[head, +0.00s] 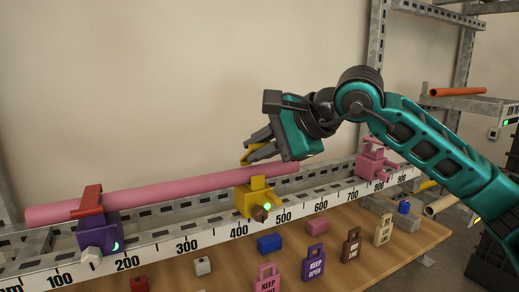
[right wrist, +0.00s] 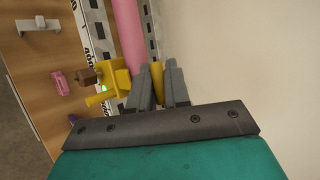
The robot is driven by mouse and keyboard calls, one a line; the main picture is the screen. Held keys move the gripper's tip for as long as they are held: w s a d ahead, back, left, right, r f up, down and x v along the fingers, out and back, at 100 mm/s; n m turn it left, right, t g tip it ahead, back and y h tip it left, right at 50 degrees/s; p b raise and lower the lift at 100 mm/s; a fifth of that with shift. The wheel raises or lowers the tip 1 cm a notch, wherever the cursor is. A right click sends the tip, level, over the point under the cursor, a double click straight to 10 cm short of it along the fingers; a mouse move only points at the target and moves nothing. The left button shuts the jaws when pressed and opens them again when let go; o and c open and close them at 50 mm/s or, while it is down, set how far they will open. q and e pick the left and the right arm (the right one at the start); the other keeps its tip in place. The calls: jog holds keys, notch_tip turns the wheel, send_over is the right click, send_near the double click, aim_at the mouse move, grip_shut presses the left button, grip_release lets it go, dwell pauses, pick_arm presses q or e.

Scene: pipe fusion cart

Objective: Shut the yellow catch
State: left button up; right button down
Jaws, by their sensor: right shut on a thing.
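The yellow clamp (head: 258,200) sits on the scaled rail near the 450 mark, with a green light and a brown knob on its front. The pink pipe (head: 160,191) runs through it. The yellow catch (head: 248,154) stands up above the pipe, apart from the clamp's front. My right gripper (head: 262,150) is shut on this catch, whose yellow bar (right wrist: 157,80) shows between the two fingers in the right wrist view. The clamp body (right wrist: 120,80) shows left of the fingers there. My left gripper is not in view.
A purple clamp (head: 98,232) with a red catch (head: 88,201) across the pipe stands at left. A pink clamp (head: 372,160) stands at right. Padlocks and small blocks lie on the wooden board (head: 215,270). The wall behind is clear.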

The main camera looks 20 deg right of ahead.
jog(key=c, duration=1.2)
grip_release()
jog(key=shift+o, duration=0.2)
jog(key=v, duration=1.3)
jog(key=shift+p, duration=0.35)
